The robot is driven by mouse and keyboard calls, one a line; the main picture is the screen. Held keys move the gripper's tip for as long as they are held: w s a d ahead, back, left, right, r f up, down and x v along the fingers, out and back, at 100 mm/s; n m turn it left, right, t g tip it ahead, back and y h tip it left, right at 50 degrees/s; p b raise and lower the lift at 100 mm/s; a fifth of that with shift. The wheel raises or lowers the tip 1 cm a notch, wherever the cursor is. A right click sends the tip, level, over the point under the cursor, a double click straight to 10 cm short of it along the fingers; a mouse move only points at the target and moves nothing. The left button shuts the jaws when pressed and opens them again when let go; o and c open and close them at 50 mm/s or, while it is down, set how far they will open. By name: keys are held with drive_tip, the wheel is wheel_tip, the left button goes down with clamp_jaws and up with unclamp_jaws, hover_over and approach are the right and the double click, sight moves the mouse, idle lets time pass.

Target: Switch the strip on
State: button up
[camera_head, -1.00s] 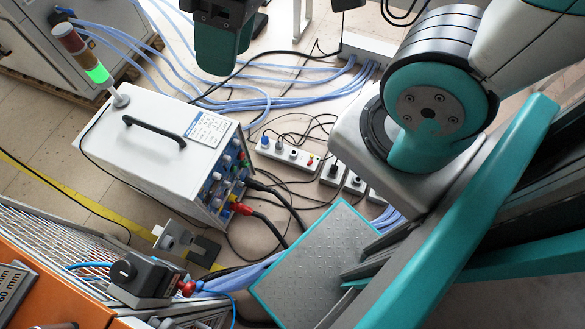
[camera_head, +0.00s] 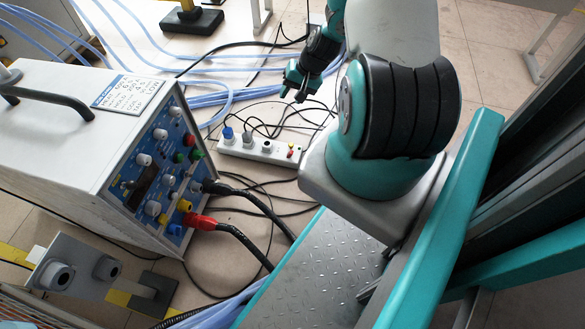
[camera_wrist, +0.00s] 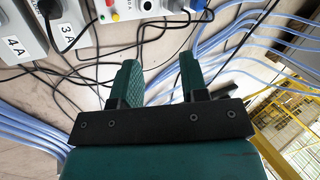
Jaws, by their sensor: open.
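The white power strip (camera_head: 257,149) lies on the floor in the head view, with a blue plug and a grey plug in its left part. A small red button (camera_head: 291,153) and a yellow spot are at its right end.
White units labelled 3 A (camera_wrist: 67,27) and 4 A (camera_wrist: 17,45) stand beside the strip. Black cables and blue hoses (camera_head: 240,93) cross the floor around it. The heater box (camera_head: 95,140) with its knobs and thick leads stands at the left.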

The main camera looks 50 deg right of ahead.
drive_tip(key=s+d+f+m+b, duration=0.1)
drive_tip(key=s+d+f+b, duration=0.15)
drive_tip(key=f, duration=0.45)
drive_tip(key=s+d+f+m+b, duration=0.15)
drive_tip(key=s+f, duration=0.25)
drive_tip(key=f, duration=0.4)
drive_tip(key=b, duration=0.9)
approach(292, 152)
drive_tip(key=shift+h, duration=0.4)
drive_tip(key=x, duration=0.9)
drive_tip(key=shift+w+a+f, duration=0.1)
drive_tip(key=shift+a+f, duration=0.1)
drive_tip(key=shift+a, duration=0.2)
clamp_jaws()
